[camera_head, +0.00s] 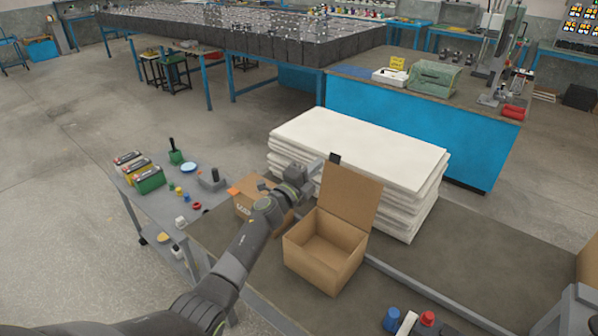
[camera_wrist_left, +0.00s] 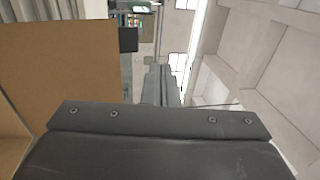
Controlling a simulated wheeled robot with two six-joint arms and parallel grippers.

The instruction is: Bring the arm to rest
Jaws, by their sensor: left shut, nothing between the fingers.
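My left arm reaches in from the lower left in the head view. Its gripper (camera_head: 314,167) is shut and empty, raised beside the upright flap of an open cardboard box (camera_head: 313,262). In the left wrist view the closed fingers (camera_wrist_left: 160,82) point away from the camera toward the ceiling and far wall, with nothing between them. The box's flap also shows at the left of that view (camera_wrist_left: 70,70), apart from the fingers. The box looks empty in the part that I can see. My right gripper is not in view.
A stack of white sheets (camera_head: 365,135) stands behind the box. A smaller carton (camera_head: 243,205) is partly hidden by my left wrist. A grey cart (camera_head: 215,187) with batteries (camera_head: 150,181) stands at left. Blue and red items (camera_head: 392,319) lie at the lower right.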

